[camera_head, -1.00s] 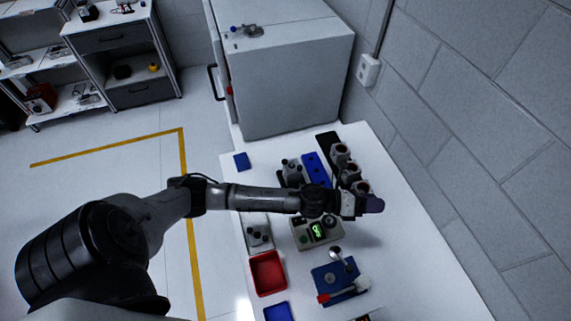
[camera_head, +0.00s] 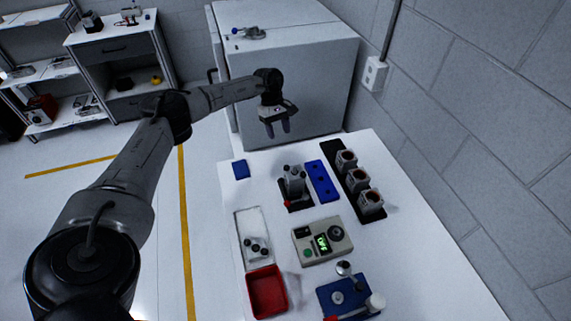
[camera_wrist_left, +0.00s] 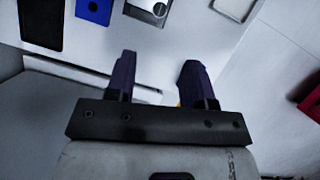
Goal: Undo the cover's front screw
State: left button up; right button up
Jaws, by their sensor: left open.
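A grey device (camera_head: 293,181) stands in a dark holder with a red part (camera_head: 287,204) in the head view. It may be the covered unit; its cover and front screw are too small to tell apart. My left gripper (camera_head: 278,133) has two dark purple fingers, spread apart with nothing between them. It hangs in front of the white cabinet, beyond the grey device and apart from it. Its fingers also show in the left wrist view (camera_wrist_left: 158,75). My right gripper is not in view.
A beige box with a green display (camera_head: 321,241) stands mid-table. Nearby are a blue block (camera_head: 321,181), a black rack (camera_head: 333,155) with three grey cylindrical parts, a white tray (camera_head: 249,218), a red bin (camera_head: 267,291) and a blue fixture (camera_head: 345,298). The white cabinet (camera_head: 300,85) bounds the far side.

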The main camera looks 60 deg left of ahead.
aim_at(286, 166)
pick_arm(q)
jog(key=p+x, duration=0.2)
jog(key=x, duration=1)
jog(key=shift+d+f, duration=0.25)
jog(key=shift+f, duration=0.1)
grip_shut()
